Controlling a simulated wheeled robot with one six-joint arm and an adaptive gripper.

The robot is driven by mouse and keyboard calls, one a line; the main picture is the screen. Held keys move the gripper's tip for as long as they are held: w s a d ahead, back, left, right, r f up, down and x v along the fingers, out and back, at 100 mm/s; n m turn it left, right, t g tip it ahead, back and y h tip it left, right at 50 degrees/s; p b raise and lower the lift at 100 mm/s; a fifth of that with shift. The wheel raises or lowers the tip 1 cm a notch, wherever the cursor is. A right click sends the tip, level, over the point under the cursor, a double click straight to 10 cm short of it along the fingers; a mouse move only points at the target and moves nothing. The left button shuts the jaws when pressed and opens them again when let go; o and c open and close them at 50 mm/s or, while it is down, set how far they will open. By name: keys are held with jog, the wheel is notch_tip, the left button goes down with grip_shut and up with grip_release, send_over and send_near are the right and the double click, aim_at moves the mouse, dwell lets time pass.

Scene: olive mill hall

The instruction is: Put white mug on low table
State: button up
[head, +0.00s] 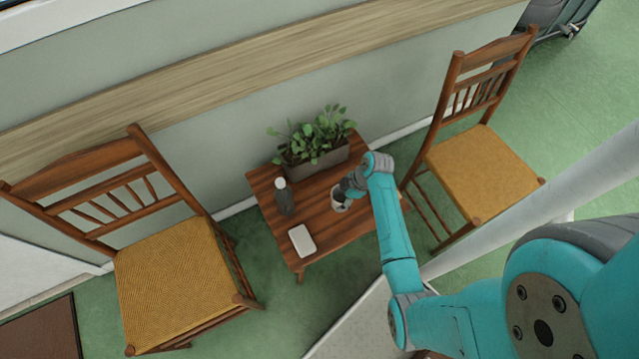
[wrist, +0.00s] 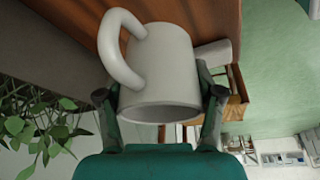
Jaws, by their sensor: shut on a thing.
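The white mug (wrist: 162,70) is between the two fingers of my gripper (wrist: 160,105), which is shut on it. Its handle points left in the wrist view. In the head view the mug (head: 340,203) shows as a small pale shape at my gripper (head: 346,192), over the middle of the low wooden table (head: 330,232). The gripper and wrist partly hide it there. I cannot tell whether the mug touches the tabletop.
On the table are a planter with leafy green plants (head: 318,160), a dark bottle with a white cap (head: 284,198) and a white flat box-like thing (head: 302,241). A wooden chair (head: 180,275) stands to the left, another (head: 480,170) to the right. The table's front right part looks clear.

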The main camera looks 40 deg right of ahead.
jog(key=shift+d+f, duration=0.2)
jog(key=shift+n, duration=0.3)
notch_tip(320, 180, down, 10)
jog(key=shift+r, duration=0.1)
jog(key=o, duration=1.3)
